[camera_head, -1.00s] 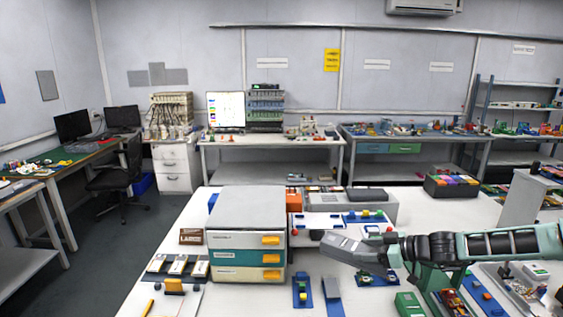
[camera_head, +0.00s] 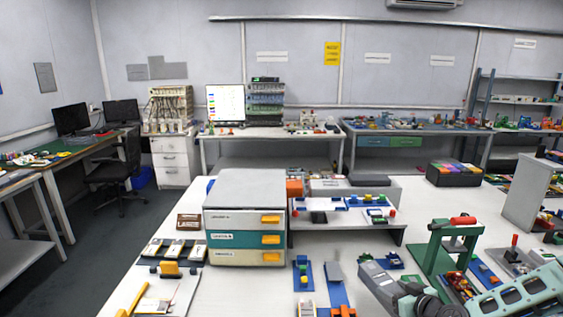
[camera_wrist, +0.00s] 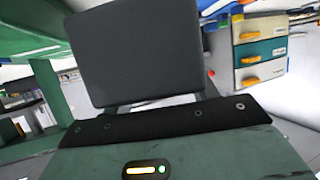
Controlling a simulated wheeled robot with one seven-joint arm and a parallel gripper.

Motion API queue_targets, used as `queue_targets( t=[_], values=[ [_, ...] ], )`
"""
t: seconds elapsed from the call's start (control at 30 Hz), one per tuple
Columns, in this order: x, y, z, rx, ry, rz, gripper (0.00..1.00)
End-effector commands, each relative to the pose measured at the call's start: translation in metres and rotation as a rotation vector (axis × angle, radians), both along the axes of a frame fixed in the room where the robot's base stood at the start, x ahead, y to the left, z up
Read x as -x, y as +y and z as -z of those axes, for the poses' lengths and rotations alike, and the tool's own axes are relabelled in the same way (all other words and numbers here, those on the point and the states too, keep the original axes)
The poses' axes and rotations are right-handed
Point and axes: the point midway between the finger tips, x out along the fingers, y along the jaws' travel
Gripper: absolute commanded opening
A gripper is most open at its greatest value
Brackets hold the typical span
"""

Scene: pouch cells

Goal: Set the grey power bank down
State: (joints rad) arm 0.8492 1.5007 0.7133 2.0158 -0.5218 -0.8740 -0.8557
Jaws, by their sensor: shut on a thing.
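The grey power bank is a dark grey rounded slab (camera_wrist: 135,52) that fills the upper middle of the wrist view. My gripper (camera_wrist: 155,103) is shut on it, with the slab standing out beyond the dark gripper edge. In the head view the grey power bank (camera_head: 376,278) shows as a tilted grey block at the end of my arm, low at right of centre, over the white table (camera_head: 240,290). My gripper (camera_head: 398,290) is partly hidden there, and I cannot tell its exact height above the table.
A drawer unit (camera_head: 245,218) with yellow handles stands left of centre. A low grey shelf (camera_head: 345,219) carrying small parts is behind the slab. A green frame (camera_head: 440,250) stands to the right. Blue strips (camera_head: 332,290) with small parts lie left of the slab.

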Motion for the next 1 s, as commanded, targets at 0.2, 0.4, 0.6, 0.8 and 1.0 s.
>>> queue_targets(
  t=[0.2,0.4,0.6,0.8,1.0],
  values=[
    [0.03,-0.002,0.029,0.005,-0.001,0.168,0.19],
    [0.061,-0.001,0.024,-0.001,-0.002,0.291,0.19],
    [0.073,-0.001,0.014,-0.002,-0.001,0.332,0.19],
    [0.074,-0.001,0.013,-0.003,-0.001,0.334,0.19],
    [0.068,0.009,0.016,0.001,-0.004,0.313,0.19]
  ],
)
